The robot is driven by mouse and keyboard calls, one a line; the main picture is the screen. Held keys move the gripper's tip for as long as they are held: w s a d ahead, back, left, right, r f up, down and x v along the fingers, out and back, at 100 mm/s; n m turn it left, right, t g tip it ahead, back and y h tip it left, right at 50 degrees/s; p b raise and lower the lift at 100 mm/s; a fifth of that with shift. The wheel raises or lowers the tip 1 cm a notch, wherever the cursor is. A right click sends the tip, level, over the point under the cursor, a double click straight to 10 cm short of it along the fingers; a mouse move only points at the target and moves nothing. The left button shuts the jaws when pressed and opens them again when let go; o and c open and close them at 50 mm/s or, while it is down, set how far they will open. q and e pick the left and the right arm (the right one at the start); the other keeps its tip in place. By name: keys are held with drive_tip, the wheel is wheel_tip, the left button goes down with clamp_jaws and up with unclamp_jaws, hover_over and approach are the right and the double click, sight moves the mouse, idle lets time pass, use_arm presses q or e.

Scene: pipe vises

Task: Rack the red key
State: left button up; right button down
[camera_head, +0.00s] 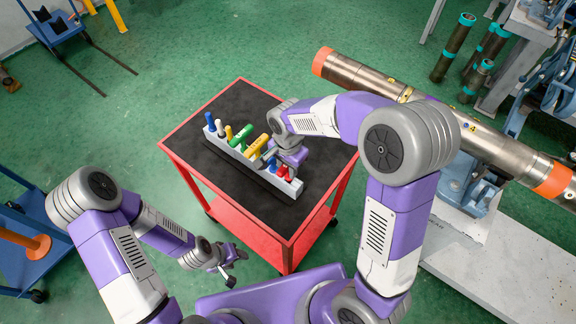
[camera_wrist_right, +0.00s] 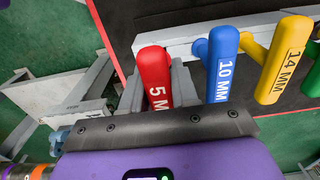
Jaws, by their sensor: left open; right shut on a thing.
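The red key (camera_wrist_right: 155,75), marked 5 MM, has its handle between the grey fingers of my right gripper (camera_wrist_right: 157,88), which is shut on it. In the head view my right gripper (camera_head: 287,166) is at the near right end of the white rack (camera_head: 238,158), and red (camera_head: 291,176) shows beside it. The handle is over or at the rack's end; the key's lower part is hidden, so I cannot tell whether it is seated. My left gripper (camera_head: 228,264) is open and empty, low in front of the cart, away from the rack.
A blue 10 MM key (camera_wrist_right: 223,65) and a yellow 14 MM key (camera_wrist_right: 283,60) stand close beside the red one. The rack's other keys include a green one (camera_head: 240,136). The red cart's black top (camera_head: 240,100) is clear behind the rack. A large pipe (camera_head: 365,78) lies to the right.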

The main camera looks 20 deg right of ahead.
drive_tip(key=shift+f+b, duration=0.7)
drive_tip(key=shift+f, duration=0.3)
idle(0.9)
drive_tip(key=c, duration=0.8)
unclamp_jaws()
wheel_tip(320, 180, up, 8)
drive_tip(key=shift+f+p, duration=0.2)
drive_tip(key=shift+p, duration=0.7)
